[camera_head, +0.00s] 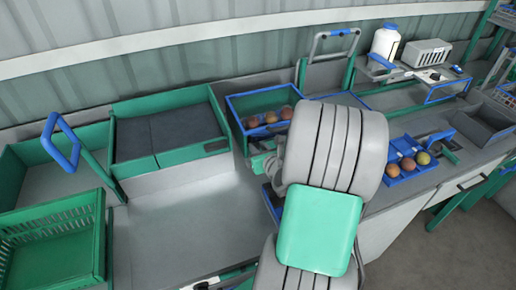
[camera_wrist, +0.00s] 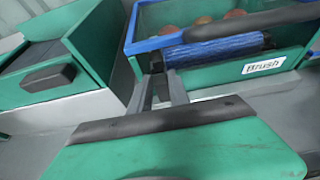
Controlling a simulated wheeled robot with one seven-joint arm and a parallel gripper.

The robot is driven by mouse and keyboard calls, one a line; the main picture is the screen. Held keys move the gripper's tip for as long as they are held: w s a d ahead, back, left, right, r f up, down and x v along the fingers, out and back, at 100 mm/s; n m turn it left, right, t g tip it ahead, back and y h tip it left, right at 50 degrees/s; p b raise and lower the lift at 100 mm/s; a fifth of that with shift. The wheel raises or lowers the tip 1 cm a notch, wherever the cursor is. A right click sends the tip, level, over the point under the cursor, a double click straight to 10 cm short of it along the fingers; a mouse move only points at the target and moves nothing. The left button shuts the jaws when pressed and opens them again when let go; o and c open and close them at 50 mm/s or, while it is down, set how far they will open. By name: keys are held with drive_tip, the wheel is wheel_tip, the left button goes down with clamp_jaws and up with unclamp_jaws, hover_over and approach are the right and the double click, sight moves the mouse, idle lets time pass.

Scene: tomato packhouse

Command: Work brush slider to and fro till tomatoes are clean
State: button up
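The brush box (camera_head: 233,105) is a green tub with a blue rim, back centre in the head view; several red-orange tomatoes (camera_head: 271,117) lie inside. In the wrist view the box (camera_wrist: 220,78) bears a "Brush" label, with tomatoes (camera_wrist: 202,20) behind the slider. The brush slider (camera_wrist: 215,50) has a blue ribbed roller and a dark bar above it, lying across the box's near side. My gripper (camera_wrist: 160,76) is at the roller's left end, its two grey fingers close together. Whether they touch or hold the dark piece there is unclear. My arm hides much of this in the head view.
Left of the box is a green-framed bin with a dark lid (camera_head: 180,131), then a green crate (camera_head: 60,255). A blue tray (camera_head: 407,173) of tomatoes lies right of my arm. A white bottle (camera_head: 385,43) and grey box (camera_head: 428,53) stand behind. Bare counter lies front left.

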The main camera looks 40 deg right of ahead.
clamp_jaws()
idle(1.0)
